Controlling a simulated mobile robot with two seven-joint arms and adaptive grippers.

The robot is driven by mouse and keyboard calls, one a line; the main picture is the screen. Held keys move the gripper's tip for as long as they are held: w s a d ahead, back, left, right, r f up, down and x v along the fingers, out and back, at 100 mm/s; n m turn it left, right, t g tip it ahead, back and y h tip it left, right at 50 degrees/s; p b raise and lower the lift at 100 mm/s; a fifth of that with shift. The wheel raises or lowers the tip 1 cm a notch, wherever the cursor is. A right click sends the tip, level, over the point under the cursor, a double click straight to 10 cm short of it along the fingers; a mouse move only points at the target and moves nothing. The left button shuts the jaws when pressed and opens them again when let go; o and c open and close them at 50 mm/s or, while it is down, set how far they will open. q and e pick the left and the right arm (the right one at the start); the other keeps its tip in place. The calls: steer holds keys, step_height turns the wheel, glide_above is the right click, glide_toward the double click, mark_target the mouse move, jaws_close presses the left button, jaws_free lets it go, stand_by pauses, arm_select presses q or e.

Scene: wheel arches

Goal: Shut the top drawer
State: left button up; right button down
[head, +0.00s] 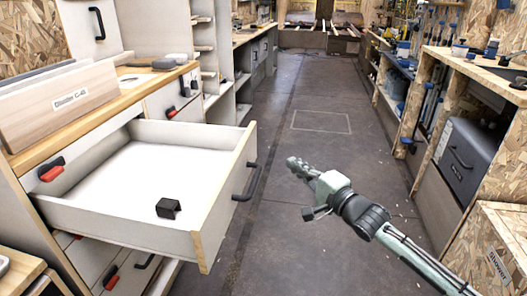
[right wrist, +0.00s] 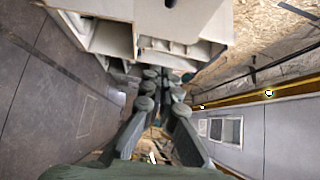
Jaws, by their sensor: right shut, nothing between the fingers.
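The top drawer (head: 228,192) is pulled far out of the white cabinet on the left in the head view. Its front has a wooden edge and a dark bar handle (head: 246,182). A small black block (head: 168,208) lies on the drawer's white floor. My right gripper (head: 292,162) is shut and empty, over the aisle to the right of the drawer front, with a gap between it and the handle. In the right wrist view its fingers (right wrist: 162,76) lie close together with nothing between them. My left gripper is out of view.
A wooden worktop (head: 130,92) with a labelled board (head: 70,103) tops the cabinet. Lower drawers sit beneath the open one. The aisle floor (head: 322,122) is clear. A workbench with a grey case (head: 465,155) and a wooden crate (head: 497,250) line the right side.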

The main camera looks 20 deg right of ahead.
glide_toward(255, 145)
steer(key=w+d, duration=0.3)
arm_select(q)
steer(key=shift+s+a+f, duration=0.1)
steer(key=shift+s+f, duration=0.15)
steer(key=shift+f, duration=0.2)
arm_select(e)
steer(key=shift+w+a+f, duration=0.1)
steer(key=shift+w+a, duration=0.7)
steer(key=shift+a, duration=0.15)
steer(key=shift+w+a+f, duration=0.1)
steer(key=shift+w+a, duration=0.65)
steer(key=shift+a, duration=0.2)
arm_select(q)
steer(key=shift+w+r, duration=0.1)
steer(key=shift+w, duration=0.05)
